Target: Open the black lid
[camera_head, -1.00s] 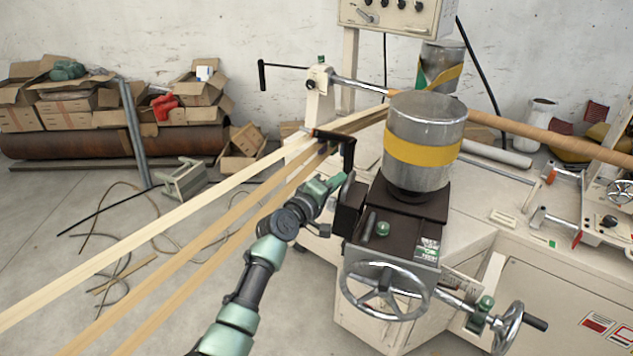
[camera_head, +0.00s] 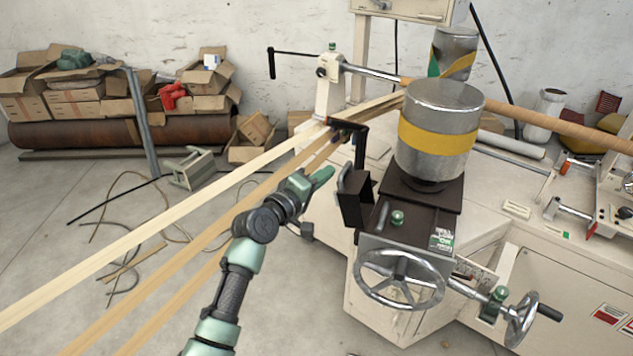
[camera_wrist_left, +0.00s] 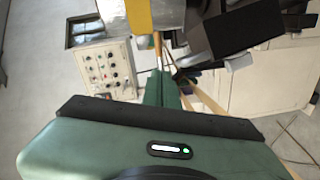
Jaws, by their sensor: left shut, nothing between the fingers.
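The black lid (camera_head: 355,195) is part of a small black box shape on the left side of the winder's head, below the metal cylinder. A dark slanted edge shows at its upper left, but I cannot tell how far the lid stands open. In the left wrist view a large black panel (camera_wrist_left: 236,30) shows at the upper right, probably the same part. My left gripper (camera_head: 327,174) is shut and empty, just left of the black part, with a small gap between them in the head view. Its green fingers also show in the left wrist view (camera_wrist_left: 163,88). My right gripper is out of view.
The metal cylinder (camera_head: 440,108) with a yellow band stands right of the lid. A handwheel (camera_head: 400,280) is below. A black bracket (camera_head: 360,140) rises behind the lid. Long pale strips (camera_head: 150,230) run behind my left arm.

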